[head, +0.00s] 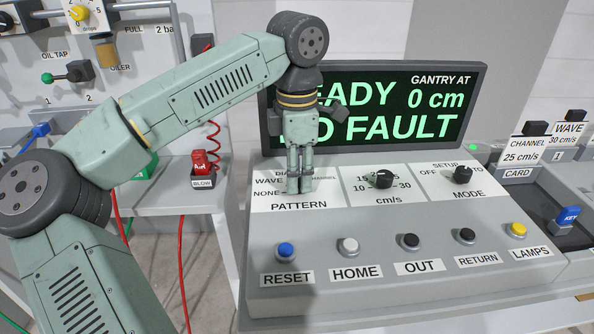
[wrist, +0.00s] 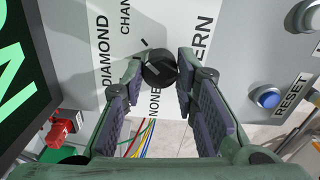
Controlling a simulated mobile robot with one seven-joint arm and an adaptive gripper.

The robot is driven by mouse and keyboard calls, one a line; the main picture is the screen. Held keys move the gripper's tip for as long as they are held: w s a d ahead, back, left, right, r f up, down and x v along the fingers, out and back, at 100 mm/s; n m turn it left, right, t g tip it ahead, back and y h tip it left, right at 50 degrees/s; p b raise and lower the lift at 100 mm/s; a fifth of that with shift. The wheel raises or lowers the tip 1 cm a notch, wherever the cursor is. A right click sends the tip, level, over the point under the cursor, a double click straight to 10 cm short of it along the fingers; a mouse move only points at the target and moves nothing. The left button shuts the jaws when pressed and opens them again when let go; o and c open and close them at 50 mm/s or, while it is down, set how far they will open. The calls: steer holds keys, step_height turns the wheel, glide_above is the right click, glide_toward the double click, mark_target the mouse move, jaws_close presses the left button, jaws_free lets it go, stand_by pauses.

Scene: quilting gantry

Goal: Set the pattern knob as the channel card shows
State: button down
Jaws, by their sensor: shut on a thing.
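The black pattern knob (wrist: 160,67) sits on the white dial plate in the wrist view. My gripper (wrist: 162,76) has a finger on each side of it and is shut on it. In the head view my gripper (head: 300,188) reaches down to the dial and hides the knob. I cannot tell surely which word the knob points to. The channel card (head: 522,150) stands at the right and reads CHANNEL, 25 cm/s.
A second card (head: 568,134) reads WAVE, 30 cm/s. The screen (head: 430,105) stands close behind my gripper. The speed knob (head: 381,179) and mode knob (head: 462,175) are to the right. A row of buttons, including blue RESET (head: 285,251), lies in front.

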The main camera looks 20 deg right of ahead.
steer(key=shift+m, duration=0.5)
steer(key=c, duration=1.3)
jaws_free()
step_height(320, 180, up, 12)
steer(key=shift+r, duration=0.1)
